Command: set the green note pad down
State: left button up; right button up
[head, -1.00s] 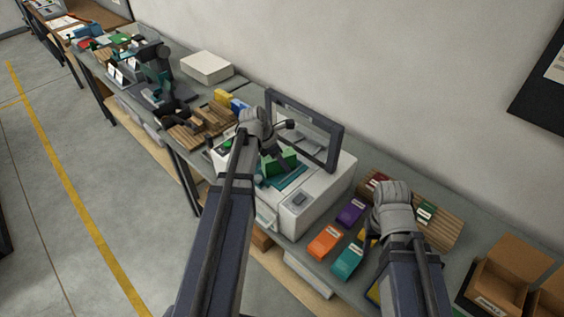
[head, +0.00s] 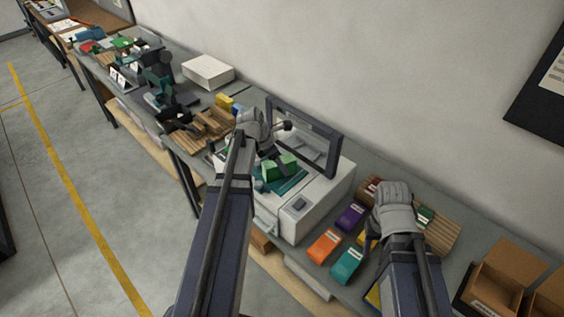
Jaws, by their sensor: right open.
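A green block (head: 281,168), likely the green note pad, is over the teal bed (head: 291,183) of the white machine (head: 325,194), under its raised frame lid. I cannot tell whether it rests on the bed. My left gripper (head: 270,153) is right at the block, reaching into the machine from the left. Its fingers are small and partly hidden by its own wrist, so its grip is unclear. My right gripper (head: 371,238) is open over the table right of the machine, beside the coloured cartons.
The dark raised lid (head: 336,152) stands close behind my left gripper. Purple (head: 350,216), orange (head: 324,243) and teal (head: 346,264) cartons lie right of the machine. Wooden racks (head: 203,124) stand left of it. Open cardboard boxes (head: 507,270) stand at the far right.

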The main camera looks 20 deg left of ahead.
pick_arm(q)
jog(key=p+v, duration=0.7)
jog(key=v, duration=0.2)
jog(key=shift+r+p, duration=0.3)
jog(key=shift+p, duration=0.1)
jog(key=shift+f, duration=0.1)
